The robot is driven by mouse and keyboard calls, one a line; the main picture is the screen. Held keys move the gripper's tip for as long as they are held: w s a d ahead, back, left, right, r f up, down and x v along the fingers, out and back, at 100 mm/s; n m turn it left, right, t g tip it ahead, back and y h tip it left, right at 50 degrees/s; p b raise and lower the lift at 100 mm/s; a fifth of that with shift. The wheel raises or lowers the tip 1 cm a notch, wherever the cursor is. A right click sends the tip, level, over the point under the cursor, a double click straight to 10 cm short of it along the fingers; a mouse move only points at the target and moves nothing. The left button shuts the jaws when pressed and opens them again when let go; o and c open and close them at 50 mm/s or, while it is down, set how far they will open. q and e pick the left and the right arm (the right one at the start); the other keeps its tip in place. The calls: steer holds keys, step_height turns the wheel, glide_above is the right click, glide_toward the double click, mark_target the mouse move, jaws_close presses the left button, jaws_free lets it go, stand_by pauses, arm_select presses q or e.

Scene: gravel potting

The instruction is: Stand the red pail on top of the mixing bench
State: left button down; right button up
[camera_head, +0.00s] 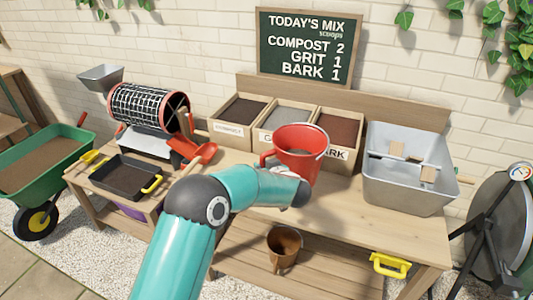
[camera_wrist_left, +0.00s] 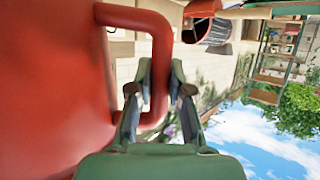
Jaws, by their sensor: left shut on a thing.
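The red pail (camera_head: 312,166) is roughly upright in the head view, with its open top showing. It is over the front middle of the wooden mixing bench (camera_head: 345,215), in front of the labelled bins. In the left wrist view the pail (camera_wrist_left: 60,90) fills the left side. My left gripper (camera_wrist_left: 160,72) is shut on the pail's side handle (camera_wrist_left: 160,30). In the head view the wrist hides the fingers. My right gripper is not in view.
Bins of compost (camera_head: 238,112), grit and bark stand behind the pail. A grey tub (camera_head: 408,185) is on the right of the bench. A black tray (camera_head: 125,180) and red scoop (camera_head: 200,158) are left. A brown pot (camera_head: 283,245) is on the lower shelf. The bench front is clear.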

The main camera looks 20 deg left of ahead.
arm_select(q)
steer(key=shift+w+f, duration=0.1)
steer(key=shift+f, duration=2.75)
steer(key=c, duration=1.5)
jaws_free()
steer(key=shift+f, duration=0.25)
steer(key=o, duration=0.4)
steer(key=shift+s+d+r, duration=0.1)
steer(key=shift+s, duration=0.1)
